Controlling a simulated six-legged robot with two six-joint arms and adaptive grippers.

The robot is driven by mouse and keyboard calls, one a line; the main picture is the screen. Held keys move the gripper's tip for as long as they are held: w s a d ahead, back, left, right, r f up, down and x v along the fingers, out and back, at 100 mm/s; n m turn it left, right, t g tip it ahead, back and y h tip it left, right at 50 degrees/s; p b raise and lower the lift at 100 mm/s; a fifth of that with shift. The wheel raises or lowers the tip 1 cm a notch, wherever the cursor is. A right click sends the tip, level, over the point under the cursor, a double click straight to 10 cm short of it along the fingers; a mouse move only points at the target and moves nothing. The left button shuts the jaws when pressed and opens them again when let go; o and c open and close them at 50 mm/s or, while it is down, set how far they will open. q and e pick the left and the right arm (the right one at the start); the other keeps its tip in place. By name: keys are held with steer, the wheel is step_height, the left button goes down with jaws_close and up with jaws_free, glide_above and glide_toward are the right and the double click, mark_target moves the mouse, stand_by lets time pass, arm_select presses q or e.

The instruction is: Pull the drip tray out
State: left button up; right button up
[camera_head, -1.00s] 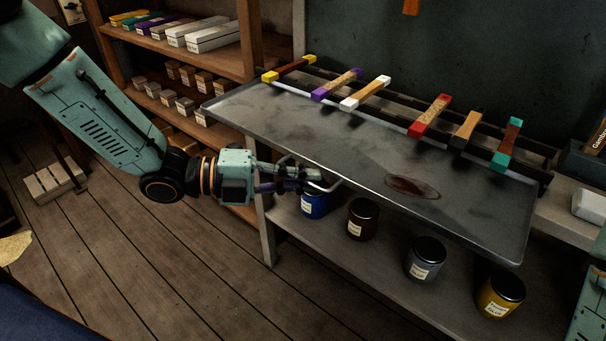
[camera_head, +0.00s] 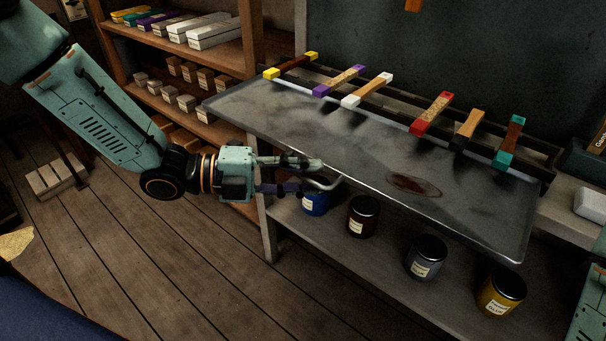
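The drip tray (camera_head: 330,160) is a wide, grey metal sheet with a low rim and a dark reddish-brown stain. It extends forward from under a row of colour-ended bars, above a lower shelf. Its metal handle (camera_head: 328,185) sticks out from the front edge towards the left. My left gripper (camera_head: 312,176) is at this handle with its fingers spread apart, one above and one below. I cannot tell whether either finger touches the handle. The upper finger hides part of the tray's front edge. My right gripper is not in view.
Several bars (camera_head: 433,113) with coloured ends lie across a dark rack behind the tray. Several labelled jars, including a yellow jar (camera_head: 501,293), stand on the lower shelf (camera_head: 330,240). Wooden shelving (camera_head: 190,70) holds boxes at the back left. The floor (camera_head: 190,270) in front is clear.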

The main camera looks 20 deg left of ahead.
arm_select(q)
steer(key=shift+a, duration=0.15)
steer(key=shift+v, duration=3.6)
steer(key=shift+a, duration=0.1)
